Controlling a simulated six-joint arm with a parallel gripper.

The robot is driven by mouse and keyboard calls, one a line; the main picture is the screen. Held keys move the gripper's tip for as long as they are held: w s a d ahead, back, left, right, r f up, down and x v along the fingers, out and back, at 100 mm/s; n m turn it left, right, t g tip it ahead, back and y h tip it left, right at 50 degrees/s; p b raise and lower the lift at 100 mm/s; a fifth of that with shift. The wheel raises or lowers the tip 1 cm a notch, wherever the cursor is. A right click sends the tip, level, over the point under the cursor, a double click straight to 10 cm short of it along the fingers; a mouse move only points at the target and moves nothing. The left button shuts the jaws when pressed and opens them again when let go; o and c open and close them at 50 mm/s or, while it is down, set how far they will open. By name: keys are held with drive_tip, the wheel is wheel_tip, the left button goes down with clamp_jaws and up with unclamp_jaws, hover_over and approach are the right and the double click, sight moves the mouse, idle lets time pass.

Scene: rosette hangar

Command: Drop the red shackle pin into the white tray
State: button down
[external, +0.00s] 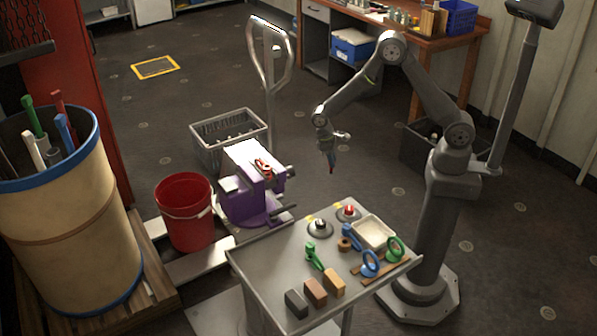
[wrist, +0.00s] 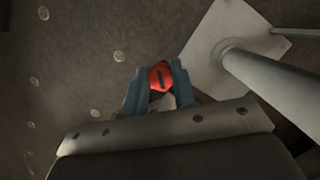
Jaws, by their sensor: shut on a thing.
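My gripper (external: 330,156) hangs in the air behind the cart, above the dark floor. In the wrist view my gripper's blue fingers (wrist: 160,92) are shut on the red shackle pin (wrist: 160,76), which shows a dark slot in its end. The red tip of the pin also shows below the fingers in the external view (external: 331,170). The white tray (external: 358,240) is a shallow cream-white rectangle on the right part of the grey cart top, in front of and below my gripper. I see nothing clearly inside it.
The grey cart (external: 270,262) also carries blue (external: 370,263) and green shackles, several blocks (external: 315,291) and two round buttons (external: 320,228). A purple vise (external: 255,190) stands left of my gripper. The air around my gripper looks clear.

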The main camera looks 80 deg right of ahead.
drive_tip(key=shift+d, duration=0.1)
drive_tip(key=shift+w+d+r, duration=0.25)
drive_tip(key=shift+d+r, duration=0.05)
drive_tip(key=shift+r, duration=0.15)
drive_tip(key=shift+w+d+r, duration=0.2)
drive_tip(key=shift+d+r, duration=0.05)
drive_tip(key=shift+r, duration=0.15)
drive_tip(key=s+a+r, duration=0.2)
drive_tip(key=a+r, duration=0.3)
drive_tip(key=a, duration=0.7)
drive_tip(key=s+a+r, duration=0.1)
drive_tip(key=a+r, duration=0.4)
drive_tip(key=a, duration=0.7)
drive_tip(key=s+a+r, duration=0.2)
drive_tip(key=s+a, duration=0.1)
drive_tip(key=a, duration=0.1)
drive_tip(key=s+a+r, duration=0.1)
drive_tip(key=s+a, duration=0.1)
drive_tip(key=a, duration=0.2)
drive_tip(key=s+a+r, duration=0.2)
drive_tip(key=s+a, duration=0.1)
drive_tip(key=a, duration=0.1)
drive_tip(key=shift+s+a+r, duration=0.3)
drive_tip(key=shift+r, duration=0.05)
drive_tip(key=s+a+r, duration=0.5)
drive_tip(key=s+a, duration=0.2)
drive_tip(key=s, duration=0.2)
wheel_tip(320, 180, down, 6)
drive_tip(key=shift+a+f, duration=0.15)
drive_tip(key=shift+a, duration=0.1)
